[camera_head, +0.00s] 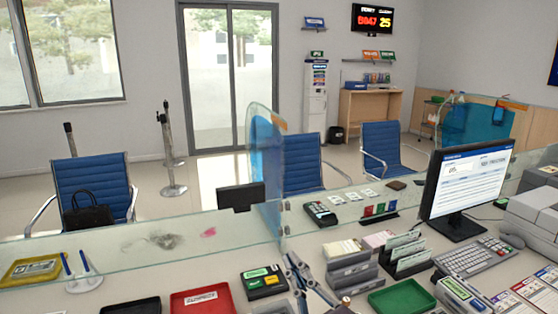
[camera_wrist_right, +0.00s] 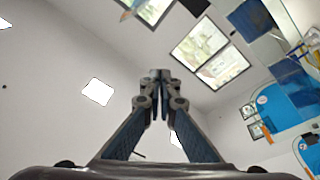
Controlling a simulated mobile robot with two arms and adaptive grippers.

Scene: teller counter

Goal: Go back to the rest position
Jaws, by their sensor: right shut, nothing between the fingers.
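My right gripper (camera_head: 294,262) stands at the bottom middle of the head view, over the near side of the counter (camera_head: 215,260). Its grey finger links are in front of the things on the counter. In the right wrist view the fingertips (camera_wrist_right: 160,76) meet, and nothing is between them. That view looks past the fingers at the walls and windows, so the gripper is tilted upward. My left gripper is in neither view.
A red tray (camera_head: 203,300), a green tray (camera_head: 402,298) and grey card holders (camera_head: 350,275) sit close around the right gripper. A glass divider (camera_head: 266,170) rises behind it. A monitor (camera_head: 467,183) and keyboard (camera_head: 473,257) are at the right.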

